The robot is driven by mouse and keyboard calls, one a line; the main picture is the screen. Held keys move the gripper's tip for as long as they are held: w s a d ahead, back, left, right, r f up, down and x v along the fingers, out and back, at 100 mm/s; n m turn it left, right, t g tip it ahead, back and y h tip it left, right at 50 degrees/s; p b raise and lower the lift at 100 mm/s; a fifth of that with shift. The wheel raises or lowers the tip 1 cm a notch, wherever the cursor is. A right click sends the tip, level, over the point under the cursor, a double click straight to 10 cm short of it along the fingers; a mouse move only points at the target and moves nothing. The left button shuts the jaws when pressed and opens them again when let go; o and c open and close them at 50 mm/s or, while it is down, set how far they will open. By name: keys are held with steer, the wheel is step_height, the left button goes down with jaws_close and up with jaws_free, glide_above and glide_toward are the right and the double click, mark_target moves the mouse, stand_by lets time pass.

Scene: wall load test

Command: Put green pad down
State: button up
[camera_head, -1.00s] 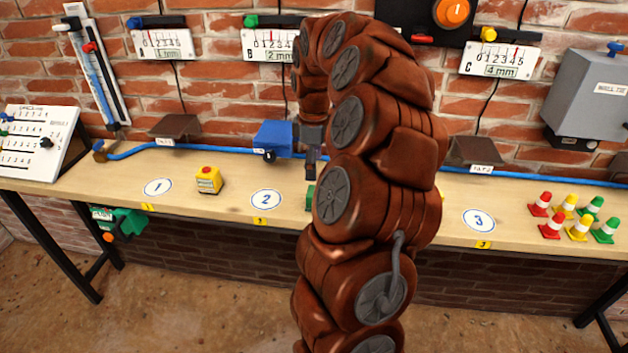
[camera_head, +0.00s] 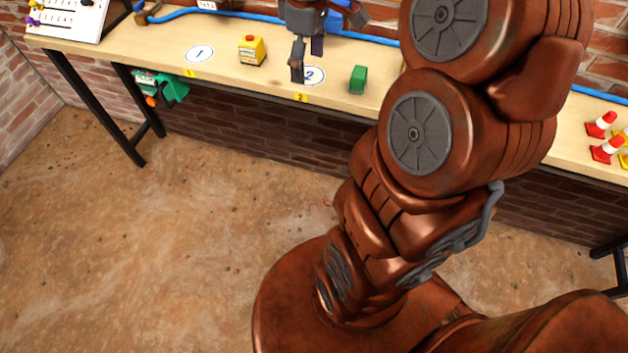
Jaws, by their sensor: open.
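A small green block (camera_head: 358,79), which looks like the green pad, stands upright on the wooden workbench (camera_head: 385,92), just right of the round number 2 mark (camera_head: 316,76). My gripper (camera_head: 307,58) points down over the number 2 mark, left of the green block and apart from it. Its fingers are open, with nothing between them. The gripper and its fingers hide part of the number 2 mark. My arm covers much of the right side of the view.
A yellow block (camera_head: 252,50) with a red top stands between the number 1 mark (camera_head: 200,54) and my gripper. Red-and-white cones (camera_head: 602,125) stand at the far right. A green device (camera_head: 165,87) hangs under the bench's left front edge. The blue hose (camera_head: 225,14) runs along the back.

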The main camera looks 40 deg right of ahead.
steer(key=s+a+f+m, duration=0.3)
steer(key=s+a, duration=0.4)
steer(key=s, duration=0.3)
steer(key=s+a+f+m+g, duration=0.1)
steer(key=s+a+f+m, duration=0.2)
steer(key=s+a, duration=0.4)
steer(key=s, duration=0.4)
steer(key=shift+a+f+g, duration=0.25)
steer(key=shift+f+g, duration=0.05)
steer(key=shift+r+p, duration=0.6)
steer(key=shift+o, duration=0.5)
steer(key=shift+r+p, duration=0.35)
steer(key=shift+o, duration=0.3)
steer(key=shift+f, duration=0.15)
